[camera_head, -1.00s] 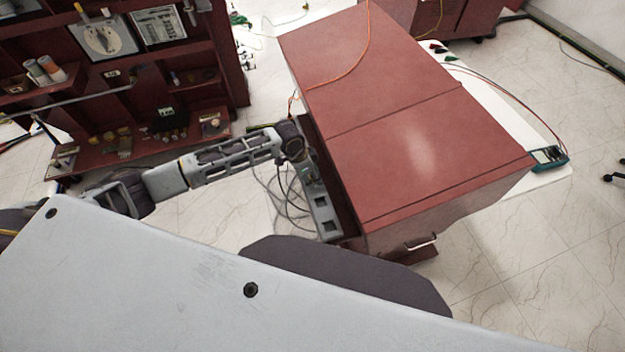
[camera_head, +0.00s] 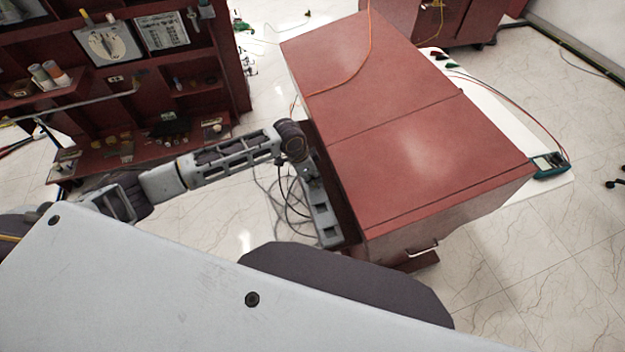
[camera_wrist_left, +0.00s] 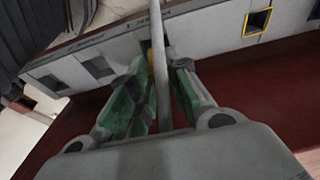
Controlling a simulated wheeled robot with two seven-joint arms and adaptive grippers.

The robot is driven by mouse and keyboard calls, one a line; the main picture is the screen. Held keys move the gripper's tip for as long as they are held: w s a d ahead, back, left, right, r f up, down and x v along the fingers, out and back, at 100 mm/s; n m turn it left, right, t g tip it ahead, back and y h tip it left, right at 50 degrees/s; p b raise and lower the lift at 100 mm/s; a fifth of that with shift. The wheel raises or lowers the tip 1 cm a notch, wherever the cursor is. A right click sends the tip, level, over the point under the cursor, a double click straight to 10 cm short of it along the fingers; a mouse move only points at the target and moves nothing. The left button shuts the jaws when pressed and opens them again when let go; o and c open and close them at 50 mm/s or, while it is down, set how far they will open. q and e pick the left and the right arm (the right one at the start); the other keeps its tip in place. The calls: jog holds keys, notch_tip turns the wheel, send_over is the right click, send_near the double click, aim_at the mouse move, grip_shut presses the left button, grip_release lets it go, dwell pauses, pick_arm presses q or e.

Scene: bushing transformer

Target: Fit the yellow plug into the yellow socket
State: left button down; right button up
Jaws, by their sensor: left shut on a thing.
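My left gripper (camera_wrist_left: 158,78) has green finger pads and is shut on the yellow plug (camera_wrist_left: 151,58). Only a small yellow part of the plug shows between the fingertips; a pale grey rod or cable runs over it. The fingertips are close to a grey socket strip (camera_wrist_left: 205,35); I cannot tell whether the plug touches it. The yellow socket (camera_wrist_left: 258,20), a square opening with a yellow rim, is on this strip to the right of the gripper. In the head view the strip (camera_head: 322,212) stands beside the red cabinet, with my left arm's end at its upper part. My right gripper is not in view.
The red cabinet (camera_head: 420,150) has a wide flat top with an orange cable (camera_head: 365,50) on it. Dark cables (camera_head: 285,205) hang beside the strip. A teal meter (camera_head: 549,165) lies at the cabinet's right. Dark red shelves (camera_head: 130,90) stand at the upper left.

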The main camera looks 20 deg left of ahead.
aim_at(313, 178)
pick_arm(q)
notch_tip(313, 178, up, 7)
jog(key=shift+r, duration=0.2)
jog(key=shift+n, duration=0.3)
dwell(0.6)
